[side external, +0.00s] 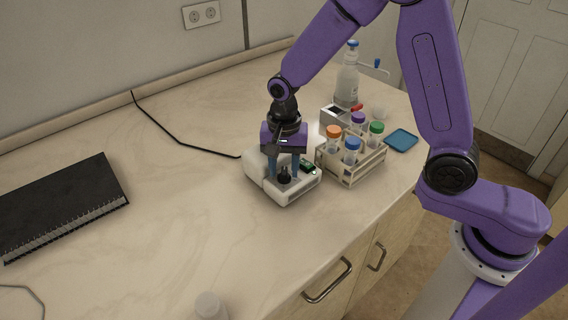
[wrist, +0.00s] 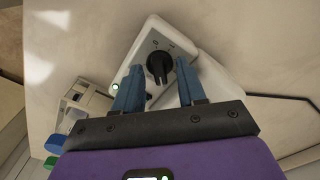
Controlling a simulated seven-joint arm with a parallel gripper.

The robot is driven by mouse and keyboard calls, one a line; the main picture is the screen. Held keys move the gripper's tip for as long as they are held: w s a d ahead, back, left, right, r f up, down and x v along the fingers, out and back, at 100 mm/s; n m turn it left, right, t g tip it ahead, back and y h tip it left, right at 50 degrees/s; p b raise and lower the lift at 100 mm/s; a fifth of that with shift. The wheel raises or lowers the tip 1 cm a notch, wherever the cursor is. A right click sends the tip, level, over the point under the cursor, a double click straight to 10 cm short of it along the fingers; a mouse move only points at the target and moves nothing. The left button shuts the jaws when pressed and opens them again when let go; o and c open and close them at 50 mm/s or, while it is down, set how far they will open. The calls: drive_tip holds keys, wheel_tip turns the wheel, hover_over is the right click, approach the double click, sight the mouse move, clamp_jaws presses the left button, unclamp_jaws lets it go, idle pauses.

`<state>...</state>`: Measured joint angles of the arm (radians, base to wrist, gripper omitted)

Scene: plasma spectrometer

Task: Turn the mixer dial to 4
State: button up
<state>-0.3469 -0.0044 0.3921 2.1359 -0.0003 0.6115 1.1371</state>
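The white mixer (side external: 257,169) sits on the counter with its dial side toward the front. Its black dial (wrist: 159,68) shows in the wrist view, and also in the side external view (side external: 284,177). A few small marks are printed beside the dial, too small to read surely. My gripper (wrist: 159,70) points down over the mixer, its blue fingers spread. In the side external view my gripper (side external: 284,167) is right above the dial's face. The fingers lie on either side of the dial, with gaps visible in the wrist view. The dial's exact setting cannot be told.
A tube rack (side external: 350,168) with several coloured-cap tubes stands close to the mixer's right. A black notebook (side external: 60,205) lies left.

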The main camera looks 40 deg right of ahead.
sight(284, 170)
drive_tip(key=shift+r, duration=0.1)
wheel_tip(284, 170, up, 17)
drive_tip(key=shift+r, duration=0.15)
idle(0.4)
